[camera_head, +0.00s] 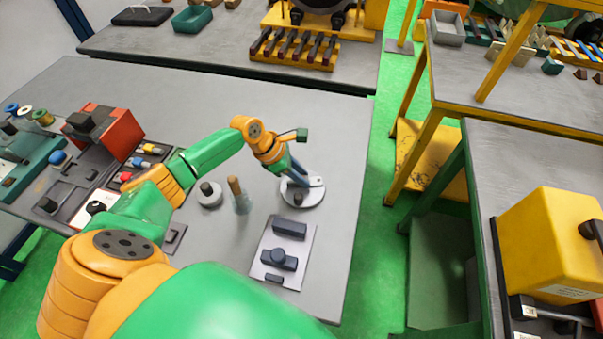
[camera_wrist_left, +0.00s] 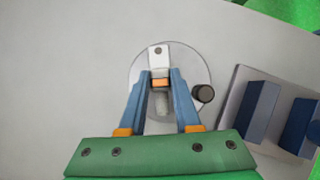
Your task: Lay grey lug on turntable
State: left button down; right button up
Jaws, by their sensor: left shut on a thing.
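The turntable (camera_head: 312,199) is a pale round disc with a dark knob at its edge, near the right side of the table. It also shows in the left wrist view (camera_wrist_left: 190,68). My left gripper (camera_head: 299,181) is over the disc, pointing down. In the left wrist view its two blue fingers (camera_wrist_left: 160,83) are closed in on the grey lug (camera_wrist_left: 158,54), a pale flat piece with a hole near its far end. The lug (camera_head: 316,182) lies over the disc; whether it touches the surface I cannot tell. My right gripper is out of view.
A grey plate with dark blocks (camera_head: 267,262) lies just in front of the turntable. A wooden-handled brush in a clear cup (camera_head: 239,200) and a small round base with a black knob (camera_head: 209,194) stand to the left. The tabletop behind is clear.

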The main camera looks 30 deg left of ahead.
pick_arm(q)
jog(key=c, duration=0.5)
grip_release()
jog(key=shift+c, duration=0.2)
jog(key=v, duration=0.7)
jog(key=shift+s, duration=0.1)
